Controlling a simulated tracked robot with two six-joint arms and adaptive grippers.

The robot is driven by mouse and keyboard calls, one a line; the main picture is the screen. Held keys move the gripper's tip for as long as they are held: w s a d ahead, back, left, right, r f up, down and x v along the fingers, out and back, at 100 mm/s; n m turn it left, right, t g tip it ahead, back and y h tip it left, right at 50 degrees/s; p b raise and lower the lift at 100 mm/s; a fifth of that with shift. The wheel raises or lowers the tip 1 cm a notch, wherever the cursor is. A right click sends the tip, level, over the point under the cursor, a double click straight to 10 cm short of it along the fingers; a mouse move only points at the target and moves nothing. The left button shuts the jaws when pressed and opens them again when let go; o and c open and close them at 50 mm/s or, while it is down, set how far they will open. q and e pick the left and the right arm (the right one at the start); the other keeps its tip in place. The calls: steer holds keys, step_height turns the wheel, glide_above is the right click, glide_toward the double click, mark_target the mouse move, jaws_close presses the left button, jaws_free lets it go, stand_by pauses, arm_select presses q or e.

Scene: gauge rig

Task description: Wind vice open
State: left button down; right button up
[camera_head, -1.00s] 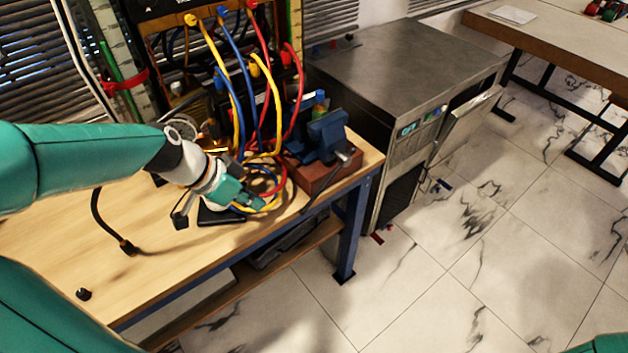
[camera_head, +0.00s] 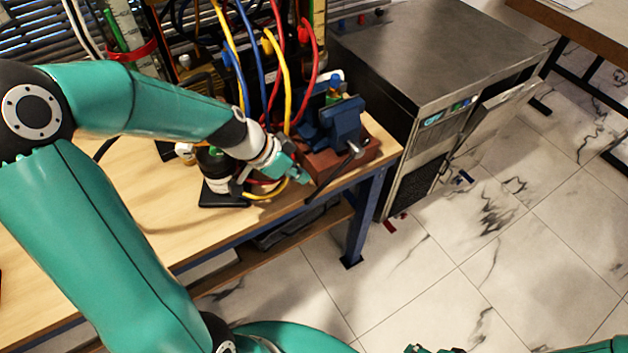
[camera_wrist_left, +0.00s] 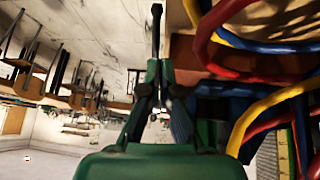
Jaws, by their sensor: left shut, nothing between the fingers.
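The blue vice (camera_head: 338,124) stands on a red-brown block (camera_head: 368,150) at the right end of the workbench. A thin dark handle bar slants across its front, with a pale screw end (camera_head: 355,151) near its top. My left gripper (camera_head: 303,178) is shut and empty, just left of the bar and in front of the block. Whether it touches the bar cannot be told. In the left wrist view my left gripper (camera_wrist_left: 157,65) points up the picture, with the block (camera_wrist_left: 187,62) to its right. The gap between the vice jaws is hard to make out.
Red, blue and yellow cables (camera_head: 284,85) hang close behind my left gripper and loop beside it. A dark bottle-like item (camera_head: 215,165) stands left of it on the wooden bench (camera_head: 160,215). A grey metal cabinet (camera_head: 440,50) stands right of the bench.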

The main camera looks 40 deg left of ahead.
mark_target(314, 193)
arm_select(q)
steer(key=shift+d+x, duration=0.15)
steer(key=shift+x, duration=1.15)
steer(key=shift+d+x, duration=0.1)
steer(key=shift+x, duration=1.25)
arm_select(e)
steer(key=shift+f, duration=0.2)
arm_select(q)
steer(key=shift+r, duration=0.15)
